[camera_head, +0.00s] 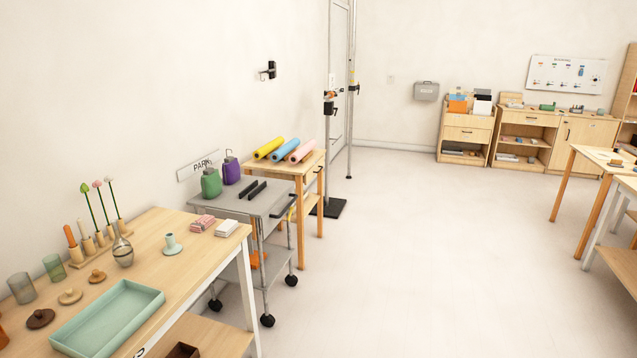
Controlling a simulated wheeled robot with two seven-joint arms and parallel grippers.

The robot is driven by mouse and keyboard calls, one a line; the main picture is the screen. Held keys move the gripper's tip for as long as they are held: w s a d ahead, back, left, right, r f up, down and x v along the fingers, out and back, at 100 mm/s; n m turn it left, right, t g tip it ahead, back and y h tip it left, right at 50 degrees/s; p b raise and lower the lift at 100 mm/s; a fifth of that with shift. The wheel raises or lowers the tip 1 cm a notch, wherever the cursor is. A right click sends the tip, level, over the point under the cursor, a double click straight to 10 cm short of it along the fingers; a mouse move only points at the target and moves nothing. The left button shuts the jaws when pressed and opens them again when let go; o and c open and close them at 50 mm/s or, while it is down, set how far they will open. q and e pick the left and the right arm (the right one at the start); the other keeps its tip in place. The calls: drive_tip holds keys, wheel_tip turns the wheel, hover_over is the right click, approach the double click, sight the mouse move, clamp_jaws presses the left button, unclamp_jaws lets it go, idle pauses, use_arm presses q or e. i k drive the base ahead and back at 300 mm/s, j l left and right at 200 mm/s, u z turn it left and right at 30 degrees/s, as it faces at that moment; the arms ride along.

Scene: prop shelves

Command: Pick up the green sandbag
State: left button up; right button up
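A green sandbag (211,183) with a dark hook or handle on top stands upright on the grey wheeled cart at the left of the head view. A purple bag (231,171) of similar shape stands just right of it and behind, close to it. Neither of my grippers shows in this view, so nothing is seen touching the green sandbag.
The grey cart (245,205) also carries two black bars (252,190). A wooden table (196,250) with a mint tray (108,318), vases and stems stands nearer. A small table (296,168) with coloured rolls stands behind the cart. Open floor (400,260) lies to the right.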

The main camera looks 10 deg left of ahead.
sight(211, 183)
drive_tip(key=i, duration=1.7)
drive_tip(key=i+u, duration=0.4)
drive_tip(key=i+l+u, duration=0.2)
drive_tip(key=i+u, duration=0.2)
drive_tip(key=i+l+u, duration=0.6)
drive_tip(key=u, duration=0.15)
